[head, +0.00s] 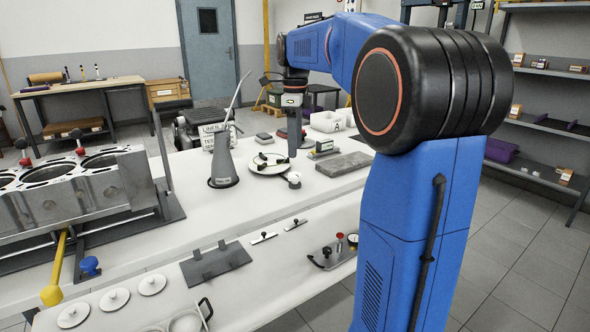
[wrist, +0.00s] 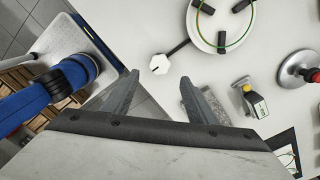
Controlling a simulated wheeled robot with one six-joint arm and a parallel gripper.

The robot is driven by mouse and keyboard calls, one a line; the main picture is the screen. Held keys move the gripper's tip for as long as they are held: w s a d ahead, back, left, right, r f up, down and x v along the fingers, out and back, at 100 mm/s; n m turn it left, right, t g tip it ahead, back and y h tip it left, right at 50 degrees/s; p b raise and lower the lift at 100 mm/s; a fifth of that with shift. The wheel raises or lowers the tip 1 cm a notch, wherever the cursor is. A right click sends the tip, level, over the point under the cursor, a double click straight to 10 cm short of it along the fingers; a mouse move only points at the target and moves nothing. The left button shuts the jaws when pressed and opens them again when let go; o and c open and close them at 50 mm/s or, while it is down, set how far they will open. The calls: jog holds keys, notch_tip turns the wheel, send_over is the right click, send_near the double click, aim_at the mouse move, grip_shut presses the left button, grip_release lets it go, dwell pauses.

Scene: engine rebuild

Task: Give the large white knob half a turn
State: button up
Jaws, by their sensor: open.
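A white, six-sided knob (wrist: 159,64) shows in the wrist view at the end of a short black bar. The bar runs to a round white plate (wrist: 209,42) with black blocks on it. In the head view the knob (head: 293,178) sits on the bench just right of and in front of the plate (head: 262,168). My gripper (wrist: 160,92) is open and empty, its two fingers spread on either side below the knob in the wrist view. In the head view my gripper (head: 294,145) points down above the bench, behind the knob. No contact with the knob shows.
A grey cone-shaped can (head: 223,168) stands left of the plate. A grey slab (head: 345,164) lies to the right. A small yellow-capped device (wrist: 251,99) and a grey disc with a red knob (wrist: 302,70) stand right in the wrist view. An engine block (head: 75,190) fills the left.

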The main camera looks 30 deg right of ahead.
aim_at(295, 174)
notch_tip(295, 174, down, 8)
jog(key=shift+f, duration=0.25)
jog(key=c, duration=1.1)
